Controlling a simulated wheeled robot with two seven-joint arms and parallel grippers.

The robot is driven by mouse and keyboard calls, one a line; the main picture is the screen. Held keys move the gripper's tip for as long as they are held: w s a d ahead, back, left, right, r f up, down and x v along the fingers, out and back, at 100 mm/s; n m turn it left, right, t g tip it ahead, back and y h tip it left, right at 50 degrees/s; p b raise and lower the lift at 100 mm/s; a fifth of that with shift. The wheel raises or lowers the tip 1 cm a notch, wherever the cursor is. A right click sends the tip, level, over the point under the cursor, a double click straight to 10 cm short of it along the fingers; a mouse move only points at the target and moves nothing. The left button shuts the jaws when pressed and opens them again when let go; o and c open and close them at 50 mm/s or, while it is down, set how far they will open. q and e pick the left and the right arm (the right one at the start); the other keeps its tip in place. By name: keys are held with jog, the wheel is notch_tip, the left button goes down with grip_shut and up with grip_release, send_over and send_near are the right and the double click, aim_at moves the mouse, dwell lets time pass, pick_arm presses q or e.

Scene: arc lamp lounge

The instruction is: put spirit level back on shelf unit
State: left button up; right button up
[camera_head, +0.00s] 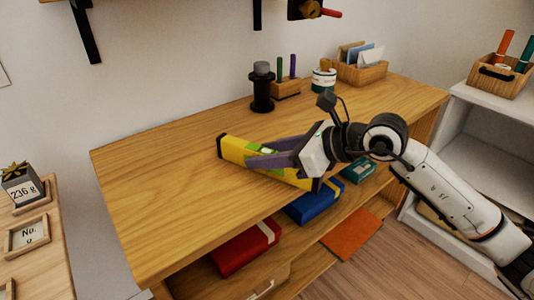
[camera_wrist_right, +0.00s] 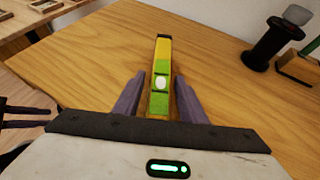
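The spirit level (camera_head: 235,150) is a yellow bar with green parts, lying over the wooden top of the shelf unit (camera_head: 165,190) near its front edge. It also shows in the right wrist view (camera_wrist_right: 162,75), running away from my palm. My right gripper (camera_head: 250,150) is around the level, one finger on each side. In the wrist view, narrow gaps show between the right gripper's fingers (camera_wrist_right: 161,80) and the level. My left gripper (camera_wrist_right: 48,117) shows only at the left edge of the wrist view, with its purple fingers apart and empty.
A black spool (camera_head: 262,92), a pen holder (camera_head: 287,88), a tape roll (camera_head: 323,80) and a card box (camera_head: 362,72) stand along the back. Below are red (camera_head: 245,246) and blue boxes (camera_head: 315,203). The top's left part is clear.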

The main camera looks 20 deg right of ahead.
pick_arm(q)
jog(key=shift+r, duration=0.1)
pick_arm(e)
jog(key=shift+r, duration=0.15)
jog(key=shift+s+d+r, duration=0.1)
jog(key=shift+s+d, duration=0.05)
jog(key=v, duration=1)
jog(key=shift+s+d, duration=0.25)
pick_arm(q)
jog(key=shift+w, duration=0.15)
pick_arm(e)
jog(key=shift+s+d+r, duration=0.2)
jog(key=shift+s+r, duration=0.1)
jog(key=shift+r, duration=0.05)
